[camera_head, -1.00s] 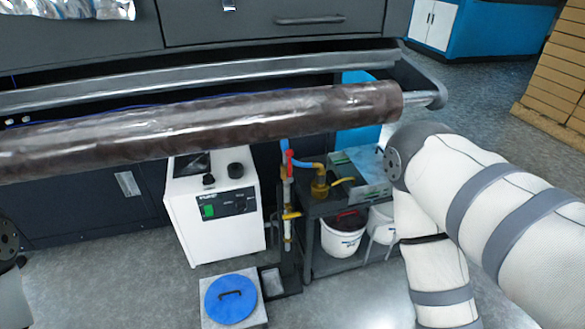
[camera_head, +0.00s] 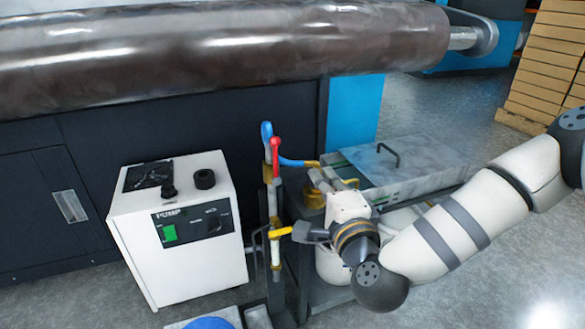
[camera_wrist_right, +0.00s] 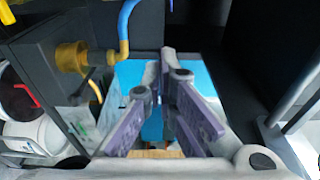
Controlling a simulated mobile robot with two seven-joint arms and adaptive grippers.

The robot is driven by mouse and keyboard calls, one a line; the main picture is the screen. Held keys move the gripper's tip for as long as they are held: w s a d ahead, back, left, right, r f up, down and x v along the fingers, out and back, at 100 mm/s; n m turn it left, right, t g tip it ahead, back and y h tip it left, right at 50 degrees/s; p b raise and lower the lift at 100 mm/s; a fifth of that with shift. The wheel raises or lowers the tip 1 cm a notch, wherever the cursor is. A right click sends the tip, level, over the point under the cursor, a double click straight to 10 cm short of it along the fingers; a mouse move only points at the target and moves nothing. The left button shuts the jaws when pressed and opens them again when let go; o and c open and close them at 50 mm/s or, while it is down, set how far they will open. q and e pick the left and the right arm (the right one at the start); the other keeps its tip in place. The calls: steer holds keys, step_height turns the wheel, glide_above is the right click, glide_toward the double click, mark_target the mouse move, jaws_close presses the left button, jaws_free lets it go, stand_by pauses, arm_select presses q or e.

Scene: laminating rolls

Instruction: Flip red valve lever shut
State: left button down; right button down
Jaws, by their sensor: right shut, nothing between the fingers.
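The red valve lever (camera_head: 275,152) stands upright on a thin vertical pipe (camera_head: 274,200) beside the white pump box, in the head view. I cannot make it out in the right wrist view. My right gripper (camera_head: 316,180) is just right of the lever and a little lower, apart from it as far as I can tell. In the right wrist view the gripper's purple-padded fingers (camera_wrist_right: 168,62) meet at the tips with nothing between them. My left gripper is not in view.
The white pump box (camera_head: 185,240) stands left. A large dark roll (camera_head: 220,55) spans above. A yellow fitting (camera_wrist_right: 70,57) and blue hose (camera_wrist_right: 125,25) are near the fingers.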

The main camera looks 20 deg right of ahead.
mark_target(276, 162)
steer(key=shift+r, duration=0.1)
steer(key=w+d+b, duration=0.1)
steer(key=w+b, duration=0.1)
steer(key=w, duration=0.8)
steer(key=shift+s+a, duration=0.3)
steer(key=shift+a, duration=0.7)
steer(key=shift+s+a, duration=0.25)
steer(key=shift+a, duration=0.7)
steer(key=shift+a+p, duration=0.1)
steer(key=shift+p, duration=0.2)
steer(key=shift+a+n, duration=0.1)
steer(key=shift+n, duration=0.3)
